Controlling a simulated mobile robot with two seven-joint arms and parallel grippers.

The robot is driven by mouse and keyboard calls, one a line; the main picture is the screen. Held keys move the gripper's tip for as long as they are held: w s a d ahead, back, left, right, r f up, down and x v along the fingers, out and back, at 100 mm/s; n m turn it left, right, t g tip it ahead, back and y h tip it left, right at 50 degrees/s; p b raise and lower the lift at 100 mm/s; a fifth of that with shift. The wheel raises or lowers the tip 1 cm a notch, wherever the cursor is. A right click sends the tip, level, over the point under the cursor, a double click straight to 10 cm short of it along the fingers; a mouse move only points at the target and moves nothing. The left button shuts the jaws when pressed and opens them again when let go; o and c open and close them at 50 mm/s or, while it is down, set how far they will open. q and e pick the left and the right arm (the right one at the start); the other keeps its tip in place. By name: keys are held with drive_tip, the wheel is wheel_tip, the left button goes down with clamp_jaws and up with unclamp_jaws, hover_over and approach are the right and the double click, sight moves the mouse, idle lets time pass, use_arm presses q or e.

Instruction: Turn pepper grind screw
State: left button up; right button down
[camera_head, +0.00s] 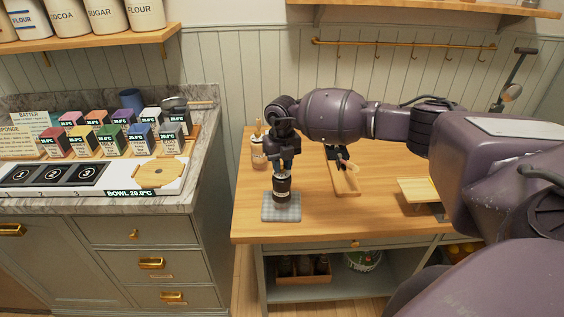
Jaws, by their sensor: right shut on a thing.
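A dark pepper grinder (281,190) stands upright on a small grey mat (268,213) near the table's front left corner. My right gripper (282,172) points down over it and is shut on the top of the grinder, where the screw is. The gripper's fingers hide most of the screw itself. My right arm reaches in from the right across the table. My left gripper does not show.
A marble counter (60,208) with coloured boxes stands at left.

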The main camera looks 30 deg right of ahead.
sight(282, 167)
drive_tip(key=shift+m, duration=1)
drive_tip(key=c, duration=0.9)
unclamp_jaws()
drive_tip(key=shift+c, duration=0.2)
wheel_tip(282, 167, up, 11)
drive_tip(key=shift+f, duration=0.1)
